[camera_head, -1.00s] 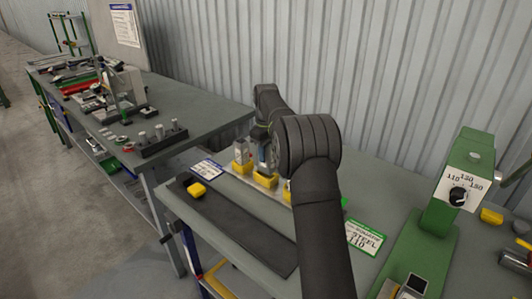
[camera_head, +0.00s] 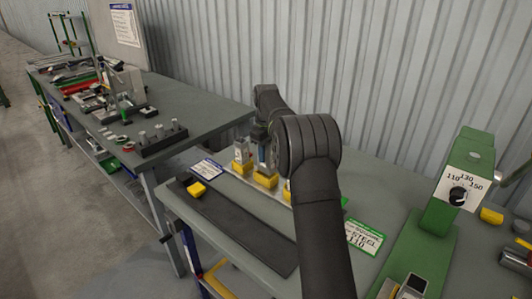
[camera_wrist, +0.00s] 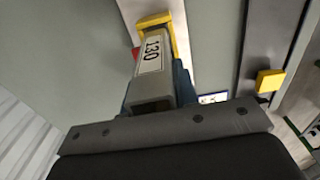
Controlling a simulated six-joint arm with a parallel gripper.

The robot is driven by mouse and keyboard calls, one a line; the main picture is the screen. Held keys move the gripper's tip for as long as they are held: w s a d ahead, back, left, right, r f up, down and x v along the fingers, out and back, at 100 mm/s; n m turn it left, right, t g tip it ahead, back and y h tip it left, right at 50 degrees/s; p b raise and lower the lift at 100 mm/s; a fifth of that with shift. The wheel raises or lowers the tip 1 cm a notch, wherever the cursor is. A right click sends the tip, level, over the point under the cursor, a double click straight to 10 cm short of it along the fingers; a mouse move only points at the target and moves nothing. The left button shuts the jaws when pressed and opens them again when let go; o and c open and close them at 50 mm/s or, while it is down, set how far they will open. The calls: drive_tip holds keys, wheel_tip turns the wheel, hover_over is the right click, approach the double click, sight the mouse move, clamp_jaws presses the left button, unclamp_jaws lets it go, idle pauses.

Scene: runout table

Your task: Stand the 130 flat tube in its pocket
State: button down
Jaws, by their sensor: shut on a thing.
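The flat tube (camera_wrist: 147,84) is grey and square-ended, with a white label reading 130. My gripper (camera_wrist: 158,88) is shut on it, with blue fingers on both sides. In the wrist view the tube's far end is at a yellow pocket (camera_wrist: 181,40), whose walls show around it. I cannot tell how deep it sits. In the head view my gripper (camera_head: 262,143) is above the middle yellow pocket (camera_head: 265,181), partly hidden behind my arm.
A grey tube (camera_head: 242,149) stands in the left yellow pocket (camera_head: 242,167). Another yellow pocket (camera_head: 287,190) is partly hidden by my arm. A yellow block (camera_head: 196,189) lies on a dark strip (camera_head: 240,232). A green device with a dial (camera_head: 458,195) stands at right.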

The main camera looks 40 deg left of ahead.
sight(266, 163)
drive_tip(key=shift+f, duration=2.4)
drive_tip(key=c, duration=1)
unclamp_jaws()
drive_tip(key=shift+c, duration=0.2)
wheel_tip(266, 163, up, 17)
drive_tip(key=shift+r, duration=0.2)
wheel_tip(266, 163, down, 18)
drive_tip(key=shift+r, duration=0.45)
drive_tip(key=shift+r, duration=0.1)
